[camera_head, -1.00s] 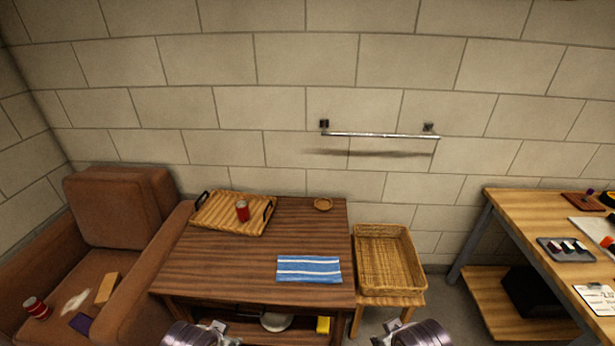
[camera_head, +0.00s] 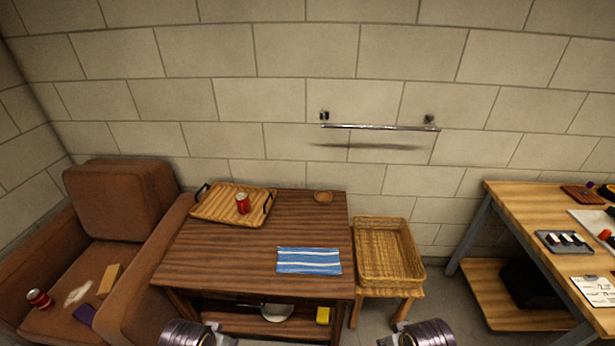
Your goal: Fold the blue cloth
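The blue cloth (camera_head: 309,261) with white stripes lies flat as a rectangle near the front right corner of the brown wooden table (camera_head: 215,262). Only parts of my two arms show at the bottom edge of the head view, the left one below the table's front and the right one below the stool. Both are in front of the table and apart from the cloth. The fingertips of both grippers are outside the picture.
A wooden tray (camera_head: 215,207) with a red can (camera_head: 243,204) stands at the table's back left. A wicker basket (camera_head: 388,252) sits on a stool to the right. A metal bar (camera_head: 380,127) is on the wall.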

